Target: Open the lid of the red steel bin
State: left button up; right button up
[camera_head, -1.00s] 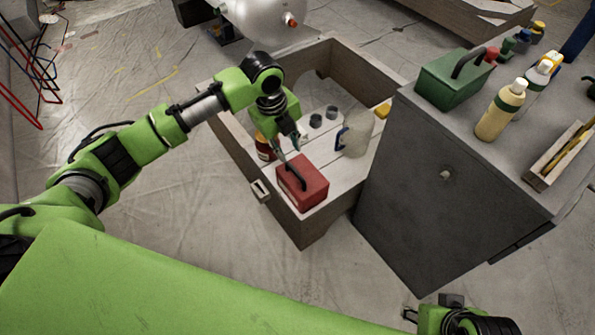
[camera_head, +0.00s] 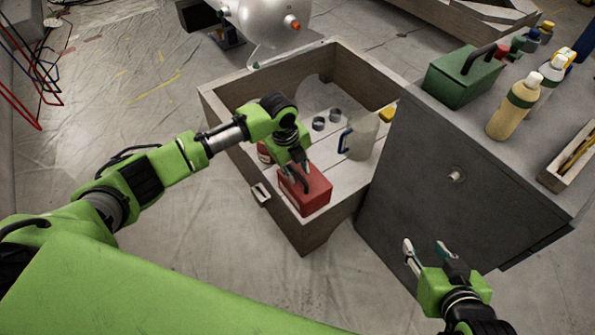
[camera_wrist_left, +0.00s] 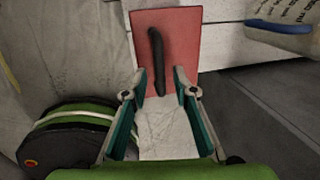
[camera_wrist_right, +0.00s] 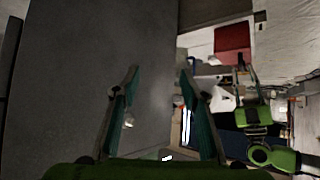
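The red steel bin (camera_head: 316,186) is a red box with a black handle on top. It stands in the near corner of the wooden crate (camera_head: 288,224), and its lid looks closed. My left gripper (camera_head: 298,182) is just above the bin. In the left wrist view my left gripper (camera_wrist_left: 162,78) is open, with the lower end of the black handle (camera_wrist_left: 157,58) between its fingertips and the red top (camera_wrist_left: 182,35) beyond. My right gripper (camera_head: 425,245) is open and empty in front of the grey cabinet. The bin also shows in the right wrist view (camera_wrist_right: 232,40).
The crate also holds a translucent jug (camera_head: 362,138), small dark cups (camera_head: 318,124) and a bottle partly hidden behind my left gripper. The grey cabinet (camera_head: 420,185) stands close on the right, with a green toolbox (camera_head: 462,80) and bottles (camera_head: 513,108) on top.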

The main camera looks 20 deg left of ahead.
pick_arm(q)
grip_shut()
